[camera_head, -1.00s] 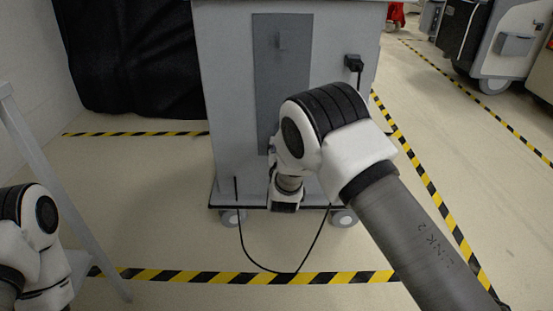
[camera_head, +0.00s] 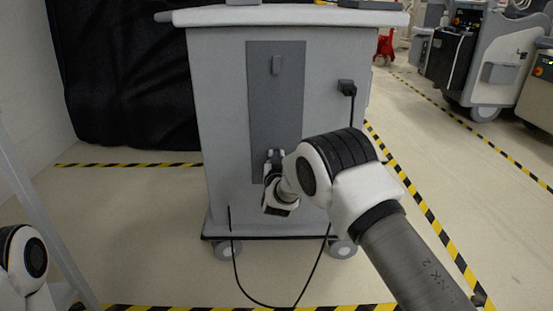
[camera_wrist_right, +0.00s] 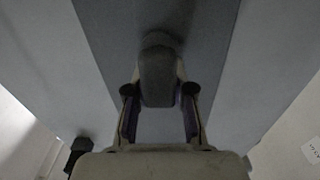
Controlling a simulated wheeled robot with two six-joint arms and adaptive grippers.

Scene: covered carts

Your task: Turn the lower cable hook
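The lower cable hook (camera_wrist_right: 158,75) is a rounded grey peg on the dark grey panel of the cart, seen close up in the right wrist view. My right gripper (camera_wrist_right: 160,112) is open, with one finger on each side of the hook. Whether the fingers touch it I cannot tell. In the head view my right gripper (camera_head: 272,160) is at the lower part of the panel (camera_head: 262,110) and largely covers the lower hook. My left gripper is out of view; only part of my left arm shows.
The grey cart (camera_head: 222,150) stands on wheels. A black plug (camera_head: 346,88) sits at its right side, and a black cable (camera_head: 240,285) loops below its base. Black-and-yellow tape (camera_head: 420,205) marks the floor. Dark sheeting (camera_head: 120,80) hangs behind left. Other carts (camera_head: 495,70) stand at back right.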

